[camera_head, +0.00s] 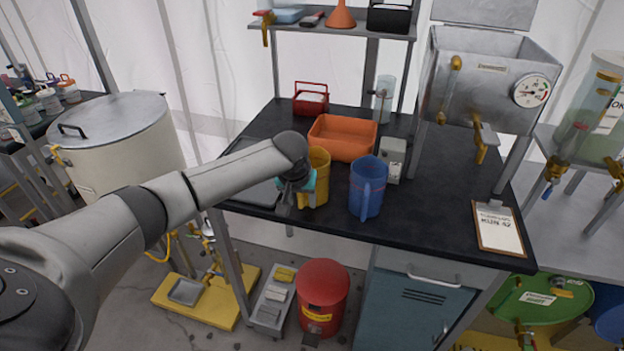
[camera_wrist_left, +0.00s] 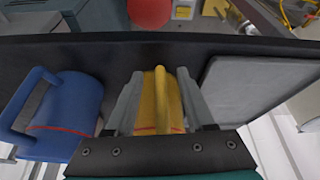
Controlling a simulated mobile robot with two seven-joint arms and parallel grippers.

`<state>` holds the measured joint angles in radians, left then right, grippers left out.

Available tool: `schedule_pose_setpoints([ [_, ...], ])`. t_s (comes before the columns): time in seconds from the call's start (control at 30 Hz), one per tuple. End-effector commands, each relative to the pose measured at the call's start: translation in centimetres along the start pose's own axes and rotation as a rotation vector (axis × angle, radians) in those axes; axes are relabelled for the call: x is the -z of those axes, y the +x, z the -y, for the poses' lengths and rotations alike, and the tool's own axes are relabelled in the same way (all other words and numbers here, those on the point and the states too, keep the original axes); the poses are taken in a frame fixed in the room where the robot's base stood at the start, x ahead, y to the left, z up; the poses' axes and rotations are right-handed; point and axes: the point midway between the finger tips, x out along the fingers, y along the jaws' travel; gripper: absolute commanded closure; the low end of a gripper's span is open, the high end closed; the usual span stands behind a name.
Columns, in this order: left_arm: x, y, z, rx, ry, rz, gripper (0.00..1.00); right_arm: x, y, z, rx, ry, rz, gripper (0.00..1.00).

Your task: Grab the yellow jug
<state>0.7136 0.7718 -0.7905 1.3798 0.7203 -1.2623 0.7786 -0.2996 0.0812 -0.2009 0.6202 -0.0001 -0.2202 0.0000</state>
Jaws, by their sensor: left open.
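The yellow jug (camera_head: 320,170) stands upright on the black worktop near its front edge, partly hidden behind my left gripper (camera_head: 297,196). In the left wrist view the jug's yellow handle (camera_wrist_left: 161,98) shows between the two grey fingers of the left gripper (camera_wrist_left: 160,92). The fingers are open, one on each side of the handle; I cannot tell whether either touches it. My right gripper is not in view.
A blue jug (camera_head: 367,188) stands close to the right of the yellow jug. An orange tray (camera_head: 343,137) lies behind it, with a grey box (camera_head: 393,158) to the right. A flat grey tray (camera_wrist_left: 255,90) lies on the other side. A clipboard (camera_head: 497,228) lies at the right edge.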

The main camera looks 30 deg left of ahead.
Motion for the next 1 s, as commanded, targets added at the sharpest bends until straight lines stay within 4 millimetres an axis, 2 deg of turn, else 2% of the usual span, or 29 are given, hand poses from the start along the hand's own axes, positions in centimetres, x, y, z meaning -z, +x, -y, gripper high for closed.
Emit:
schedule_pose_setpoints([
  [0.07, 0.02, -0.04, 0.0, 0.0, 0.0, 0.0, 0.48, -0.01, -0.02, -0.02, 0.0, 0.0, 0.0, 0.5],
  [0.53, 0.01, -0.05, 0.03, 0.0, -0.001, 0.0, 1.0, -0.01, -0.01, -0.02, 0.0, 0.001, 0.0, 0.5],
  [1.0, 0.02, -0.05, 0.04, 0.001, -0.001, 0.0, 1.0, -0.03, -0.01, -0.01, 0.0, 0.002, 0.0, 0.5],
])
